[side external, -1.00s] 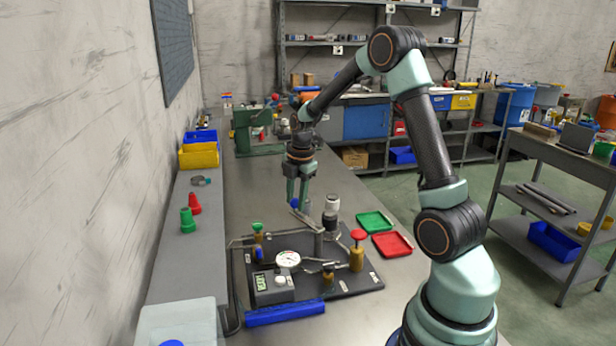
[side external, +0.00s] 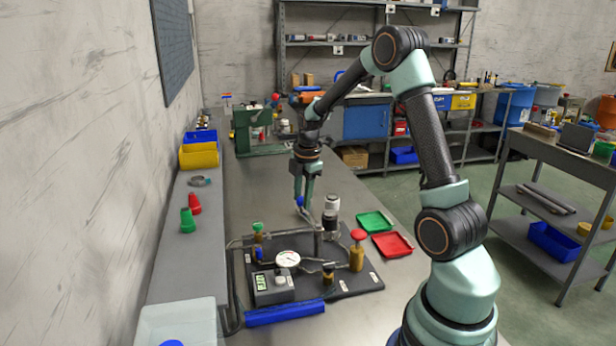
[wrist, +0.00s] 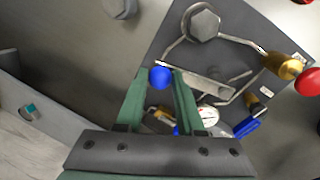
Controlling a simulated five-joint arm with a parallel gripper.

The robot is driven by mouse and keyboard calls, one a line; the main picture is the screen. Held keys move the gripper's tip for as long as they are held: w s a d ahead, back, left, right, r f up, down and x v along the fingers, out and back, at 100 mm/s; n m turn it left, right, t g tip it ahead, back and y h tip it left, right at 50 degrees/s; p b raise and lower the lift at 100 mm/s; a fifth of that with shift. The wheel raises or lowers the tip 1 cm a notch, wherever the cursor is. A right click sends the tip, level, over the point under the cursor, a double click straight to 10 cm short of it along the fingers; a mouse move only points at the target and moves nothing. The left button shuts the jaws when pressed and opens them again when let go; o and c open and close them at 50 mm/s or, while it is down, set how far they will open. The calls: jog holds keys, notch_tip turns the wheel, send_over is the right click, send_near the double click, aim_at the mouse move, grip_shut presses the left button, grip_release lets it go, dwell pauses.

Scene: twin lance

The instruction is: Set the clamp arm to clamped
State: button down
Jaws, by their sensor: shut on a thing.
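The clamp arm (side external: 309,217) is a grey metal lever with a blue ball knob (side external: 300,201) at its free end. It stands at the far edge of the dark fixture plate (side external: 352,284). My gripper (side external: 303,199) points down and its green fingers are shut on the blue knob. In the wrist view the knob (wrist: 160,76) sits at the fingertips, with a flat grey bar (wrist: 205,84) beside it. My fingers partly hide the lever, and I cannot tell exactly where its other end rests.
A pressure gauge (side external: 287,259), a red-capped brass valve (side external: 357,251) and a green-capped one (side external: 257,231) stand on the plate. A black-and-white cylinder (side external: 331,215) is close right of my gripper. Green (side external: 375,222) and red (side external: 393,244) trays lie right.

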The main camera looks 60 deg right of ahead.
jog(key=shift+s+d+m, duration=0.6)
jog(key=shift+s+m, duration=0.3)
jog(key=shift+m, duration=0.45)
jog(key=shift+s+d+m, duration=0.6)
jog(key=shift+s+m, duration=0.25)
jog(key=shift+m, duration=0.45)
jog(key=shift+s+d+m, duration=0.6)
jog(key=shift+s+m, duration=0.3)
jog(key=shift+m, duration=0.45)
jog(key=shift+f+g, duration=0.1)
jog(key=shift+g, duration=0.2)
jog(key=c, duration=0.5)
grip_release()
jog(key=shift+c, duration=0.2)
jog(key=shift+r, duration=0.55)
notch_tip(320, 180, up, 11)
jog(key=s+a, duration=0.1)
jog(key=shift+s, duration=0.3)
